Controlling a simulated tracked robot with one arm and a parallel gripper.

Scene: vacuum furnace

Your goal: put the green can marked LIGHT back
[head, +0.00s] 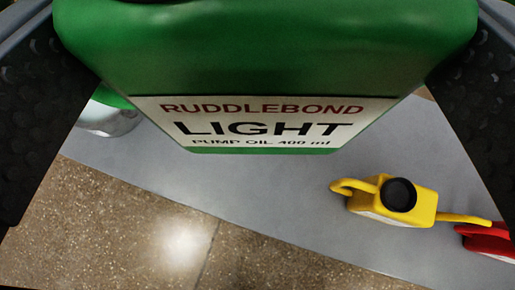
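The green can marked LIGHT (270,60) fills the top middle of the head view, close to the camera. Its white label reads RUDDLEBOND LIGHT PUMP OIL 400 ml. The dark padded fingers of my gripper (265,75) stand on its left and right sides and appear pressed against it, so my gripper is shut on the can. The can's top is cut off by the upper edge of the view. The can appears above a grey surface (270,195); whether it touches that surface is hidden.
A yellow can (415,207) with a black cap, handle and long spout stands on the grey surface at right. A red object (490,240) is at the far right edge. Speckled floor (130,225) lies beyond the surface's edge.

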